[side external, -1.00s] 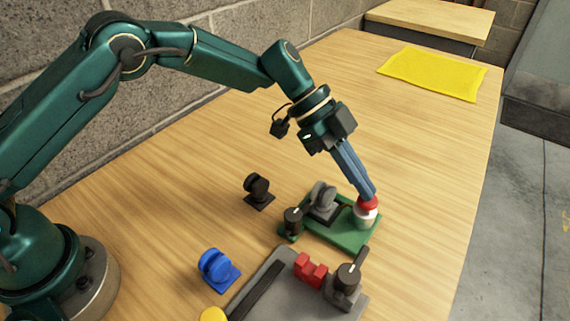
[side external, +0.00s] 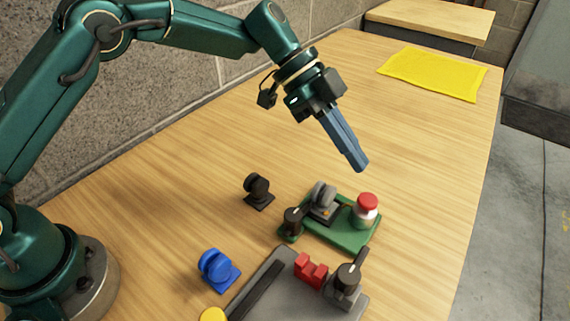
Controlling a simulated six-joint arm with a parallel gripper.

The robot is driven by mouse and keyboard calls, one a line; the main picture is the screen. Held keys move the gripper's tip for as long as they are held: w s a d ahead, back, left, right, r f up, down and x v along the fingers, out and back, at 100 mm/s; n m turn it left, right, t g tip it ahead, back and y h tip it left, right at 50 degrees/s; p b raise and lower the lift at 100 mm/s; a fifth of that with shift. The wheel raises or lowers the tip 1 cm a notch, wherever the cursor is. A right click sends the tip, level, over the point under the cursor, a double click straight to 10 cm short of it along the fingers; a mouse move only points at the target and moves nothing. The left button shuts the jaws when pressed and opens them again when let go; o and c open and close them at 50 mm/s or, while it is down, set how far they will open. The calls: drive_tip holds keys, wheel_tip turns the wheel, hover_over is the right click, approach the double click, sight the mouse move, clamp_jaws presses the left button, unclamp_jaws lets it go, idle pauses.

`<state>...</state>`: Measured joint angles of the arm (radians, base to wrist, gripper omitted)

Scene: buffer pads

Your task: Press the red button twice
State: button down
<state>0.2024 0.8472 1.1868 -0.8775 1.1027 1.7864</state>
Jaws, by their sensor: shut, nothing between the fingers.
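The red button (side external: 367,202) is a red cap on a pale round base. It stands at the right end of a green board (side external: 348,238). A grey wheel-shaped part and a dark knob stand on the same board, to the left of the button. My gripper (side external: 360,166) is shut and empty, with its blue fingers together. Its tips hang above the board, up and slightly left of the button in the picture, apart from it.
A black part (side external: 258,192) and a blue part (side external: 218,270) stand left of the board. A grey plate (side external: 285,296) with a red block (side external: 310,270) and a dark knob (side external: 346,280) lies in front. A yellow mat (side external: 433,74) lies at the back; the wood between is clear.

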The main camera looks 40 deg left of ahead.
drive_tip(key=v, duration=0.6)
drive_tip(key=shift+a+r, duration=0.25)
idle(0.5)
drive_tip(key=shift+r, duration=0.85)
drive_tip(key=shift+f, duration=0.1)
hover_over(375, 202)
drive_tip(key=a, duration=0.3)
wheel_tip(375, 202, down, 7)
drive_tip(key=shift+s+d+f, duration=0.1)
drive_tip(key=shift+s, duration=0.05)
wheel_tip(375, 202, down, 2)
drive_tip(key=shift+f, duration=0.9)
